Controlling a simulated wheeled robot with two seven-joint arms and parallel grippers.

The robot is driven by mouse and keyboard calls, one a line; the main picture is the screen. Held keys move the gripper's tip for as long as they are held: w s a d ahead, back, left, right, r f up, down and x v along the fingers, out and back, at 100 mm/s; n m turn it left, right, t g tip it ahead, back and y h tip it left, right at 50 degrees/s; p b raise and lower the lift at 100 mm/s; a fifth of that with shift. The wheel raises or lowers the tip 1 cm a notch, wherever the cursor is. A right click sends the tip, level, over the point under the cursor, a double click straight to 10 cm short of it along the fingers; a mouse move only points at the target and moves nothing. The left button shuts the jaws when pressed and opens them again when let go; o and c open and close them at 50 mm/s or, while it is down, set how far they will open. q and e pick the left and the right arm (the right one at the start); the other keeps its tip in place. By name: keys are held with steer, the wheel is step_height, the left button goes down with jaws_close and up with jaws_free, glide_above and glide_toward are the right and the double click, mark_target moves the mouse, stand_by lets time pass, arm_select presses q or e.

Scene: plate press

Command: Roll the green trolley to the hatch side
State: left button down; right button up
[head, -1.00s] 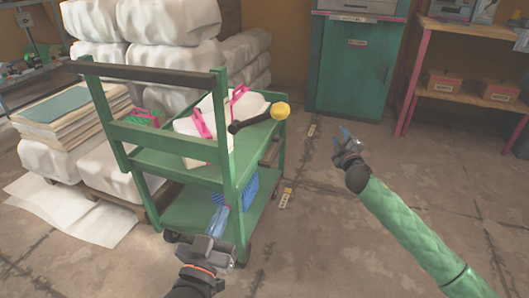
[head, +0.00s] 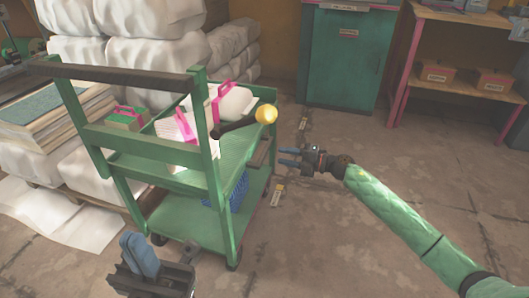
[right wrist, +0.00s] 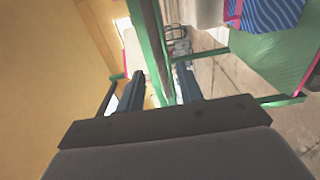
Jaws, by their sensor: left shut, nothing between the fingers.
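The green trolley (head: 140,143) stands at centre left in the head view, with a dark handle bar (head: 120,75) along its near top. White packs with pink bands (head: 222,103) and a dark tool with a yellow knob (head: 266,115) lie on its upper shelf. A blue item (head: 212,192) is on the lower shelf. My left gripper (head: 140,253) is shut and empty, low in front of the trolley's near end. My right gripper (head: 288,156) is open beside the trolley's right side, pointing at it, apart from it. In the right wrist view, green trolley parts (right wrist: 150,60) show beyond the open fingers.
Stacked white bales (head: 150,60) and a paper pile (head: 55,120) stand close on the trolley's left. A green cabinet (head: 345,65) stands at the back, with a pink-framed shelf (head: 460,60) to its right. Small floor markers (head: 278,194) lie right of the trolley. Floor at the right is open.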

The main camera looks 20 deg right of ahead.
mark_target(267, 152)
steer(key=shift+b+x, duration=0.95)
steer(key=shift+x, duration=2.85)
jaws_close()
